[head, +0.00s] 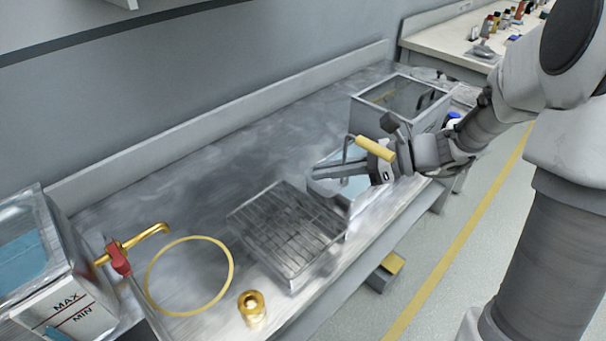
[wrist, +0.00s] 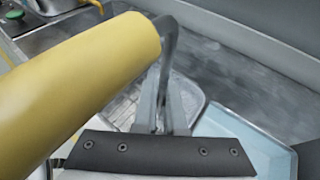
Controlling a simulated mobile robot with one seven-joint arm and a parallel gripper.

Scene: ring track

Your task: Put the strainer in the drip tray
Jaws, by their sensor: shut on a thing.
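My gripper (head: 318,173) is above the bench, its fingers pointing left and shut on the bent grey rod of a tool with a thick yellow cylinder (head: 375,148). In the wrist view the yellow cylinder (wrist: 85,85) fills the left side, and the rod runs down between the fingers (wrist: 165,115). No mesh shows on this tool; I cannot tell whether it is the strainer. A shallow metal tray with a wire grid (head: 288,228), which looks like the drip tray, lies left of and below the gripper. It shows partly behind the fingers in the wrist view (wrist: 124,107).
A pale blue tray (head: 356,190) lies under the gripper, beside the gridded tray. A gold ring (head: 232,268), a brass fitting (head: 252,309) and a tank with MAX and MIN marks (head: 70,312) and tap stand left. A grey open box (head: 388,112) is behind. The bench behind the gridded tray is clear.

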